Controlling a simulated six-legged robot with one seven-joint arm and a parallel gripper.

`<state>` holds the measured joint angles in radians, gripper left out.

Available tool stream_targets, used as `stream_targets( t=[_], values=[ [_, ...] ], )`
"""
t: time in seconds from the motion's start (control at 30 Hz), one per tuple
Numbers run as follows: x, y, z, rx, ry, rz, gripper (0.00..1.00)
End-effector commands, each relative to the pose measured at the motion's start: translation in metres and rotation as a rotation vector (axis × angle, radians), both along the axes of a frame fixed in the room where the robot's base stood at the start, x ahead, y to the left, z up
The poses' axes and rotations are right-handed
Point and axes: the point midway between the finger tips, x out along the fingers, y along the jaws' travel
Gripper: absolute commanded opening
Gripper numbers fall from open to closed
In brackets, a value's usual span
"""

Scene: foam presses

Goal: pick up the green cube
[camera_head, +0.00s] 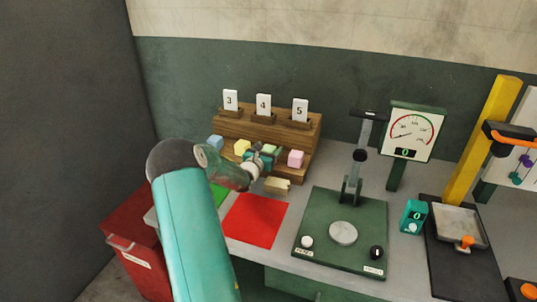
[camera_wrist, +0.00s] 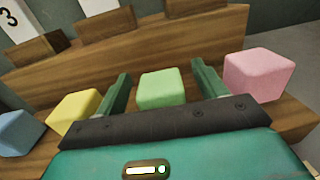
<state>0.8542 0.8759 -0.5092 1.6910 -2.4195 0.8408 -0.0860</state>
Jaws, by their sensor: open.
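The green cube (camera_wrist: 161,89) sits on the wooden stepped rack (camera_wrist: 150,50), between the yellow cube and the pink cube. In the head view the green cube (camera_head: 272,149) shows only in part behind my gripper (camera_head: 265,157). In the wrist view my gripper (camera_wrist: 160,85) is open, with one green finger on each side of the green cube. Gaps show between the cube and both fingers. I cannot tell how far down the fingers reach beside it.
A yellow cube (camera_wrist: 75,111) and blue cube (camera_wrist: 18,132) sit left, a pink cube (camera_wrist: 259,75) close right. Number cards (camera_head: 263,105) stand above. A beige block (camera_head: 277,186), red mat (camera_head: 256,219) and green press (camera_head: 341,235) are in front; a dial (camera_head: 411,130) stands right.

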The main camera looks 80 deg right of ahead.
Motion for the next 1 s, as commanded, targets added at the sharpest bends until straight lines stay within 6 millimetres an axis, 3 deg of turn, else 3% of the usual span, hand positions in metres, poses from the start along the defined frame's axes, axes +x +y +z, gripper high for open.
stream_targets(
  t=[0.13,0.4,0.67,1.0],
  values=[
    [-0.003,-0.020,0.000,-0.001,0.000,0.000,0.71],
    [-0.003,-0.024,0.000,-0.001,0.000,0.001,0.71],
    [-0.003,-0.024,0.000,-0.001,0.000,0.001,0.24],
    [-0.003,-0.024,0.003,-0.001,0.000,0.001,0.23]
  ],
)
